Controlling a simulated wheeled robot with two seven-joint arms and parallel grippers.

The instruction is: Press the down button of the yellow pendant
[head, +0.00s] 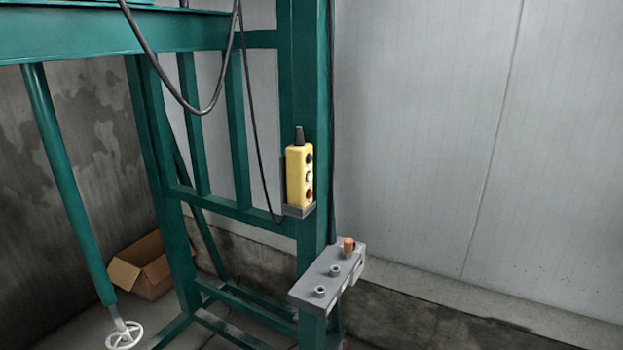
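The yellow pendant (297,176) stands upright in a small grey holder (299,211) on a green post, near the middle of the head view. Its button face is turned to the right and is seen at a slant. A dark button sits at the top, a white one in the middle and a red one at the bottom. I cannot read any marks on them, so I cannot tell which is down. Neither of my grippers is in view.
A grey control box (328,276) with several knobs juts out below the pendant. Green frame posts (311,80) and hanging black cables (187,106) stand left and above. A cardboard box (143,266) and white handwheel (124,336) are at lower left. Space before the right wall looks clear.

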